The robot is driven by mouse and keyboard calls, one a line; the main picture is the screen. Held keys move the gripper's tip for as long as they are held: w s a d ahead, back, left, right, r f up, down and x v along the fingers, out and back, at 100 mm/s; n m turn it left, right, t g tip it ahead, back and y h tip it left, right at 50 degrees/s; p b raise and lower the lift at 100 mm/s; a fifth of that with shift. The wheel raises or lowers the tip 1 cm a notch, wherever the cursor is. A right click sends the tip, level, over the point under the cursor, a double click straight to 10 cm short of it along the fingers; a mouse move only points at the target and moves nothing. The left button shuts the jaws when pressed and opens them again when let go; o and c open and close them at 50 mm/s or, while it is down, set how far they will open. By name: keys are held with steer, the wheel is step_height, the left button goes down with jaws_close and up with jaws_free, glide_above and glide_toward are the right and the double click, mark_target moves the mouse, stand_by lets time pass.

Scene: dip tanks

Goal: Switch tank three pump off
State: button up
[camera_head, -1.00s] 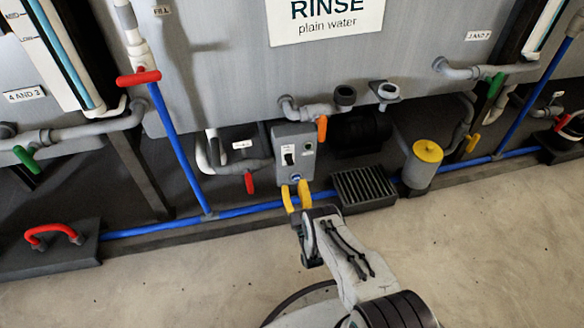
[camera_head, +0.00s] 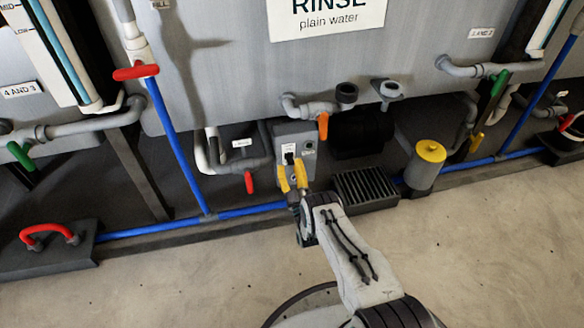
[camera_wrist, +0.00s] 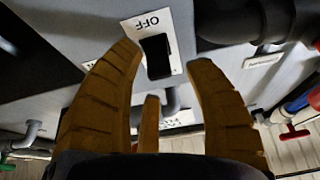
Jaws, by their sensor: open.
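A grey pump box (camera_head: 308,150) stands below the tank marked RINSE. A black switch (camera_head: 290,149) sits on a white plate on its front. In the wrist view the black switch (camera_wrist: 157,57) shows close up, with OFF printed upside down at the plate's upper end; which way it is set I cannot tell. My gripper (camera_head: 293,177) is open, with yellow fingers in front of the box just below the switch. In the wrist view its fingers lie either side of the switch's lower part, with nothing held. Whether they touch the box I cannot tell.
A red-handled valve (camera_head: 249,182) hangs left of the box and an orange-handled valve (camera_head: 322,126) above right. A dark grate (camera_head: 366,190) and a yellow-topped canister (camera_head: 426,165) stand to the right. A blue pipe (camera_head: 250,211) runs low along the tanks. The front floor is clear.

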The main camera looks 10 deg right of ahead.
jaws_close()
stand_by(0.3)
steer(key=shift+d, duration=0.1)
stand_by(0.4)
